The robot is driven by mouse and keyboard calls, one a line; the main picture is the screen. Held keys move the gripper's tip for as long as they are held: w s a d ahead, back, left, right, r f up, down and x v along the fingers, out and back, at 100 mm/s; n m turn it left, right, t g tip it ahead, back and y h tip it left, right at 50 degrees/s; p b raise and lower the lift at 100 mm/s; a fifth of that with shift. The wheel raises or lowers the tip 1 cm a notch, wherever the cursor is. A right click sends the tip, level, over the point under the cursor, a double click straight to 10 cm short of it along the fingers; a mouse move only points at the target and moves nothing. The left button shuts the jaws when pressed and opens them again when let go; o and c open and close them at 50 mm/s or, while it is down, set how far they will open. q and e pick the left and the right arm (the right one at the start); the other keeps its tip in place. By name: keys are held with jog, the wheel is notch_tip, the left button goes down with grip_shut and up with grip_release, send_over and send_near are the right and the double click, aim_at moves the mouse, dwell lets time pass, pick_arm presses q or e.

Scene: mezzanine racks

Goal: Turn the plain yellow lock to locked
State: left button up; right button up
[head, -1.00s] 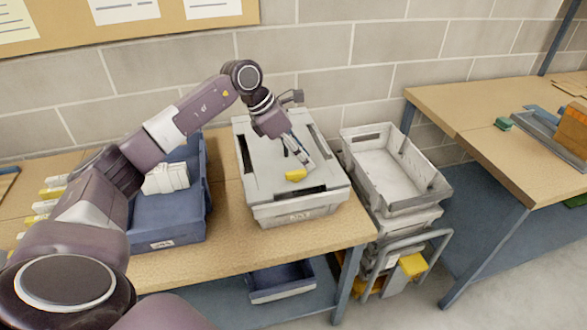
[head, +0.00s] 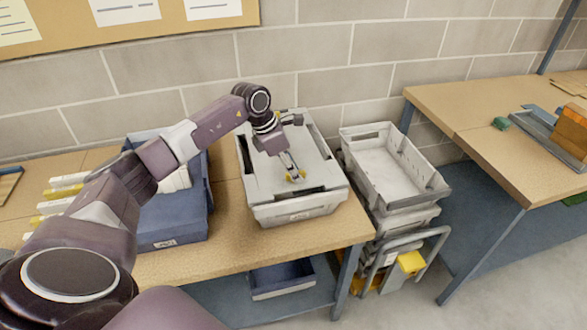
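The plain yellow lock (head: 301,178) is a small yellow piece on top of the closed grey-white crate (head: 262,183) on the wooden bench. My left gripper (head: 295,176) points down at the lock from above, its fingertips right at it and partly covering it. I cannot tell whether the fingers are closed on the lock or only straddle it. How far the lock is turned is too small to read. My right gripper is not in view.
A blue bin (head: 178,215) with white items stands left of the crate, beneath my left arm. An empty grey tray (head: 385,165) sits on a stack to the right. Another bench (head: 500,165) stands at far right. A brick wall is behind.

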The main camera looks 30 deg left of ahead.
pick_arm(q)
grip_shut()
dwell(0.4)
